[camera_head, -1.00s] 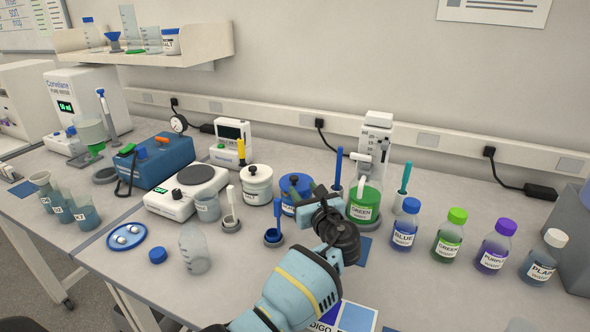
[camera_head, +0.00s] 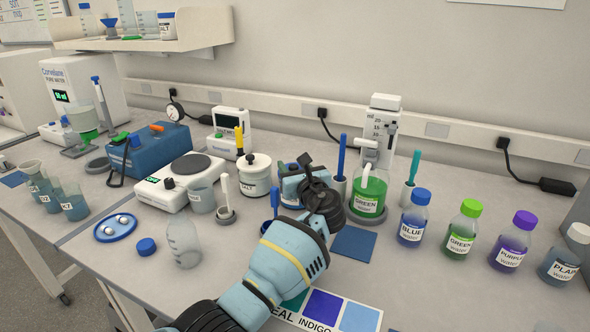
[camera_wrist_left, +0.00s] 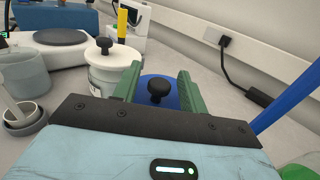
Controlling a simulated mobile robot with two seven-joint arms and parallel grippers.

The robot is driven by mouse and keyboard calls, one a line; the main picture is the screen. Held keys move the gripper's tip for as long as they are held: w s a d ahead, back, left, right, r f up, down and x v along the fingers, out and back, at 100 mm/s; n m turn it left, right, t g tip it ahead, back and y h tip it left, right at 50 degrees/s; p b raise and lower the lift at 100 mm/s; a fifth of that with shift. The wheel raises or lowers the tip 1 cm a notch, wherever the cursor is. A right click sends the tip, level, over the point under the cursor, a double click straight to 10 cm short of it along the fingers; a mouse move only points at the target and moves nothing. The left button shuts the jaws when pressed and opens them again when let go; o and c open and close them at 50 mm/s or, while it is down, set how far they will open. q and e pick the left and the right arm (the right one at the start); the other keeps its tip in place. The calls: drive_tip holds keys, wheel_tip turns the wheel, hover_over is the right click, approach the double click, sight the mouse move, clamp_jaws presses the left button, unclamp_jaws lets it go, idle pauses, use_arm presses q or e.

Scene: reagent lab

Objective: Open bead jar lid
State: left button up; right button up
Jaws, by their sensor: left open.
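A white jar with a blue lid and black knob, which I take for the bead jar, stands at the middle of the bench, mostly hidden by my left gripper (camera_head: 304,178) in the head view. Its label is unreadable. In the left wrist view, the blue lid (camera_wrist_left: 182,99) and its black knob (camera_wrist_left: 158,91) lie between the two green fingers of my left gripper (camera_wrist_left: 157,86). The gripper is open, one finger on each side of the knob; contact is not visible. The lid appears seated on the jar. My right gripper is not in view.
A white salt jar (camera_head: 256,180) stands close to the left. A green water beaker (camera_head: 367,203) and pipettor stand to the right, with several capped bottles beyond. A hotplate (camera_head: 180,182) is farther left. A colour card (camera_head: 325,308) lies in front.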

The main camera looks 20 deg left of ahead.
use_arm(q)
drive_tip(key=shift+r, duration=0.1)
drive_tip(key=c, duration=0.6)
clamp_jaws()
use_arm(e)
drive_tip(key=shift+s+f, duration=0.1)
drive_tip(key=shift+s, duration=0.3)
